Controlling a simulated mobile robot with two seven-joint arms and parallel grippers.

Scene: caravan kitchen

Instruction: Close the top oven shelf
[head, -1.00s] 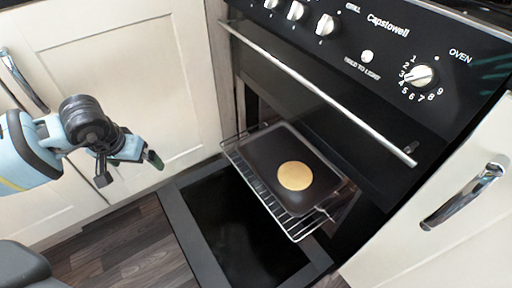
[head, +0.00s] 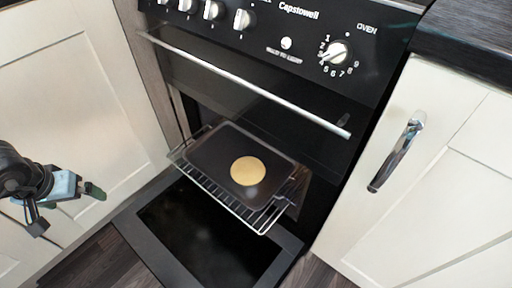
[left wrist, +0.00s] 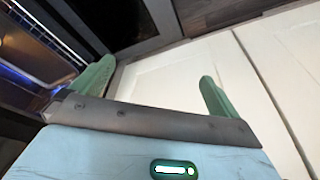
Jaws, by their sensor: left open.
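The wire oven shelf (head: 222,194) sticks out of the open oven in the head view. A dark tray (head: 215,150) lies on it, with a round yellow-tan item (head: 247,171) on the tray. The shelf's wires also show at the left of the left wrist view (left wrist: 45,38). My left gripper (head: 66,207) is open and empty, left of the shelf and apart from it, in front of the cream cupboard. Its two green fingers stand wide apart in the left wrist view (left wrist: 155,88). My right gripper is not in view.
The oven door (head: 160,243) is folded down below the shelf. A silver bar handle (head: 250,84) crosses the panel above the opening. Cream cupboards (head: 80,90) stand left and right, the right one with a chrome handle (head: 397,152). Dark wood floor (head: 95,262) shows at bottom left.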

